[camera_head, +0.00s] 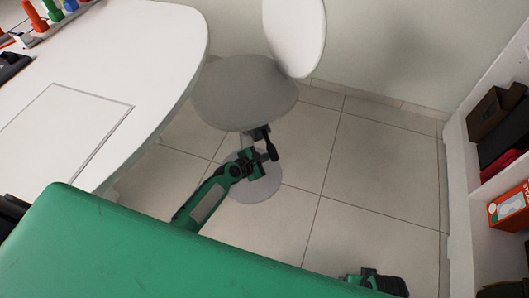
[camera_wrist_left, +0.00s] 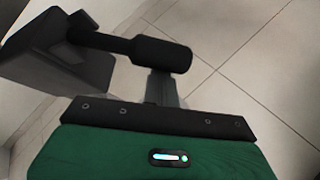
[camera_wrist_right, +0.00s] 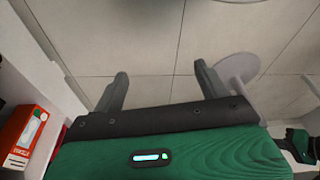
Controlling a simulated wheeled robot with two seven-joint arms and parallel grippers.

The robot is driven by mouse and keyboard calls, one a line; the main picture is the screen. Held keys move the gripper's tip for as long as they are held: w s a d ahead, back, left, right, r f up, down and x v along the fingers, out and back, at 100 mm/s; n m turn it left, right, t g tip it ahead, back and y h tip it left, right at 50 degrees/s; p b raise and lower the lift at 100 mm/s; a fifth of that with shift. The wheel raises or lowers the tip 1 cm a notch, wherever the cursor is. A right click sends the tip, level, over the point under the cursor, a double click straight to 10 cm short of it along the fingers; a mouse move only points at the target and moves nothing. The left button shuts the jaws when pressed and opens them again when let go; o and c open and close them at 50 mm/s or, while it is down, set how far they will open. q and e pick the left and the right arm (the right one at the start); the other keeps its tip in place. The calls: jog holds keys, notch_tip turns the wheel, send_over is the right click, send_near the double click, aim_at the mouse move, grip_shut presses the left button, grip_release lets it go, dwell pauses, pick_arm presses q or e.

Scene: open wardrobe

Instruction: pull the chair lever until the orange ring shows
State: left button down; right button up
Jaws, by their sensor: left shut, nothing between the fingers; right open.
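The chair has a grey seat (camera_head: 240,95), a white back (camera_head: 297,35) and a pale round base (camera_head: 258,188). The black chair lever (camera_head: 268,145) sticks out below the seat; its thick handle (camera_wrist_left: 160,54) shows large in the left wrist view. No orange shows on the lever. My left gripper (camera_head: 264,160) is shut and empty beside the lever's end. In the left wrist view its fingers (camera_wrist_left: 164,88) are right by the handle and partly behind it; I cannot tell if they touch. My right gripper (camera_wrist_right: 160,88) is open and empty over the floor.
A white table (camera_head: 140,50) with colored pegs (camera_head: 55,8) stands at the left. A white shelf (camera_head: 490,190) at the right holds an orange box (camera_head: 510,208) and dark boxes (camera_head: 495,112). The tiled floor (camera_head: 370,180) between chair and shelf is clear.

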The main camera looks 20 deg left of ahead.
pick_arm(q)
jog(key=r+n+p, duration=0.1)
jog(key=p, duration=0.1)
jog(key=s+d+r+g+h+p, duration=0.1)
jog(key=p, duration=0.1)
jog(key=shift+n, duration=0.4)
pick_arm(e)
jog(key=s+f, duration=0.2)
jog(key=f, duration=0.4)
jog(key=s+d+f, duration=0.1)
jog(key=s+f, duration=0.1)
jog(key=f, duration=0.5)
jog(key=shift+d+f+g, duration=0.25)
jog(key=shift+f+g, duration=0.05)
jog(key=shift+g, duration=0.1)
pick_arm(q)
jog(key=shift+f, duration=0.15)
pick_arm(e)
jog(key=shift+w, duration=0.1)
